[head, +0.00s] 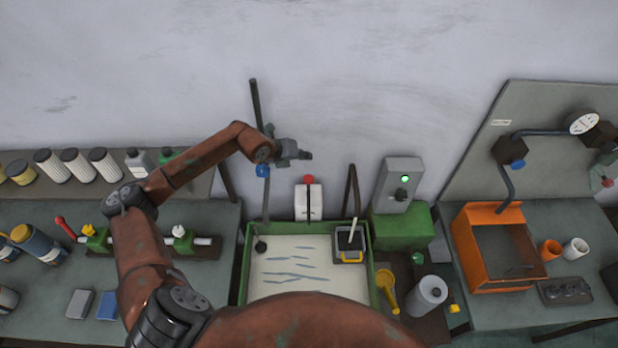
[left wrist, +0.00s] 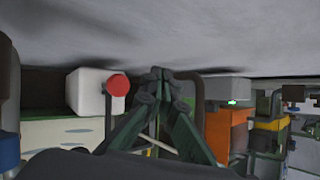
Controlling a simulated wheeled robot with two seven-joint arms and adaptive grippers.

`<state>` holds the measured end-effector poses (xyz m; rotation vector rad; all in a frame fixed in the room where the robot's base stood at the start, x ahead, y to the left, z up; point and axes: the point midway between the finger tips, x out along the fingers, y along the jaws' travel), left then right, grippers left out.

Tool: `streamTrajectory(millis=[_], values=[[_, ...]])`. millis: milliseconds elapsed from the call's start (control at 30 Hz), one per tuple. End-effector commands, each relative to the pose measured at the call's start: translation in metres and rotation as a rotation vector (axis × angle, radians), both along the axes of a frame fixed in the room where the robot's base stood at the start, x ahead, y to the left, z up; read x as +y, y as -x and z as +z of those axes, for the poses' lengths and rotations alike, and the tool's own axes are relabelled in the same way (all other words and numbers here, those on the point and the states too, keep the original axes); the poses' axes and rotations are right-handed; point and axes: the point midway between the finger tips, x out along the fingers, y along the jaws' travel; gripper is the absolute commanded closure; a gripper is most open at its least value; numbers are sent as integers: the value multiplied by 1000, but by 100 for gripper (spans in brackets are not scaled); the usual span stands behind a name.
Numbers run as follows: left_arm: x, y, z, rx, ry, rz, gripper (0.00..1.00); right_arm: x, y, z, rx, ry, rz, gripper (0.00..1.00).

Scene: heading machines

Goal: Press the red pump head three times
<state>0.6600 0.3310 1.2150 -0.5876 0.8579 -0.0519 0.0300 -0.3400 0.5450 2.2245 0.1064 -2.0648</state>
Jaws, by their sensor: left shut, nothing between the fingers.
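The red pump head (head: 309,180) sits on top of a white container (head: 308,203) at the back edge of the green-rimmed tray. In the left wrist view the red pump head (left wrist: 118,85) shows in front of the white container (left wrist: 90,92), left of the fingers. My left gripper (head: 306,155) is above and slightly behind the pump head in the head view, apart from it. Its fingertips (left wrist: 158,75) meet in the left wrist view, with nothing between them. My right gripper is not in view.
The green tray (head: 243,265) holds pale liquid, with a dark-framed holder (head: 349,258) at its right. A grey control box (head: 402,183) with a green light stands to the right. A thin dark post (head: 256,105) rises left of the gripper. An orange bin (head: 463,250) is further right.

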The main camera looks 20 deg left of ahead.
Motion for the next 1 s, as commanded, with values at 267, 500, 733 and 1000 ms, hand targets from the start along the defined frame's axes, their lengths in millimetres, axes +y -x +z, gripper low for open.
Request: streamTrajectory(millis=[267,500,733,1000], values=[[-2,0,-29,3,1,-3,100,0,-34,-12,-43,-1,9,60],[-4,-1,-63,2,2,-4,100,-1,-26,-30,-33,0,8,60],[-4,-1,-84,1,1,-4,100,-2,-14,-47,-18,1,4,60],[-4,-1,-85,0,1,-5,100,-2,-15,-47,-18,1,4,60]])
